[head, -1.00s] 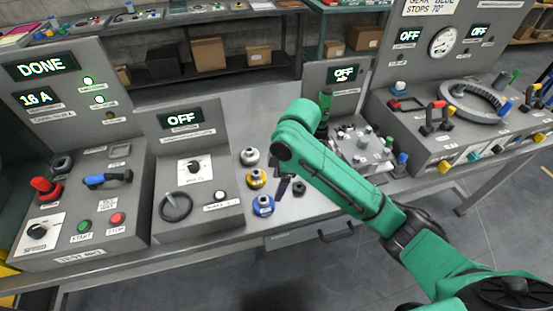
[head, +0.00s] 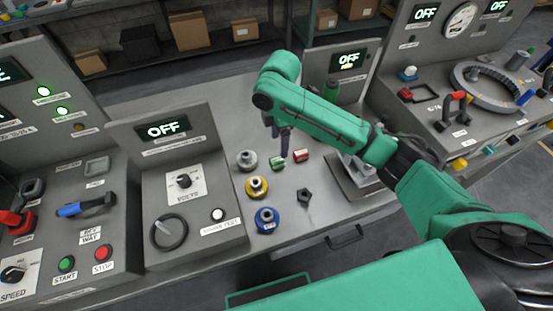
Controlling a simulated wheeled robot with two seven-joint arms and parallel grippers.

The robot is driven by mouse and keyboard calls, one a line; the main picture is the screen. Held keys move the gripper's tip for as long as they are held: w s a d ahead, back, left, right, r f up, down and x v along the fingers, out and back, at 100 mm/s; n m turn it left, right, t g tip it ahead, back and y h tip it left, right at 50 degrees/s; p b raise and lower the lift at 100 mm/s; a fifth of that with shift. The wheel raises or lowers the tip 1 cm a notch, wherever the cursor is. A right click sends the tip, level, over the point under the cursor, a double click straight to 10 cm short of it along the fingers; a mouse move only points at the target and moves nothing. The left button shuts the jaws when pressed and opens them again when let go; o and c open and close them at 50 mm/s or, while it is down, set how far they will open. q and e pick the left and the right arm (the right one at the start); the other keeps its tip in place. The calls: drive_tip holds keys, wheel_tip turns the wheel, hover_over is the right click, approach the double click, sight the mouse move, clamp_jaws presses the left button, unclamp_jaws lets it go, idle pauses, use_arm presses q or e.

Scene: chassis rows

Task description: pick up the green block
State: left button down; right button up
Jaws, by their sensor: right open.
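The small green block (head: 278,163) lies on the grey bench top between two consoles, beside a small red block (head: 301,155). My right gripper (head: 281,143) points down just above and behind the green block in the picture. Its dark fingers are open, and nothing shows between them. They look apart from the block, but the exact gap is hard to judge. My left gripper is not in view.
Grey (head: 246,160), yellow (head: 257,187) and blue (head: 267,219) round parts stand in a row left of the blocks. A dark pentagonal piece (head: 305,198) lies in front. A console reading OFF (head: 168,131) stands left. Bare bench lies behind the blocks.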

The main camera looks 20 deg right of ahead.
sight(277, 159)
drive_tip(key=f, duration=0.3)
drive_tip(key=shift+w+f, duration=0.1)
drive_tip(key=shift+w, duration=0.2)
drive_tip(key=f, duration=0.1)
drive_tip(key=f+p, duration=0.1)
drive_tip(key=f, duration=0.3)
drive_tip(key=shift+a+f, duration=0.15)
drive_tip(key=shift+a, duration=0.1)
drive_tip(key=shift+f, duration=0.1)
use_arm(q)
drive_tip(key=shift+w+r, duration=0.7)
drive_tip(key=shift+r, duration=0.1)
use_arm(e)
clamp_jaws()
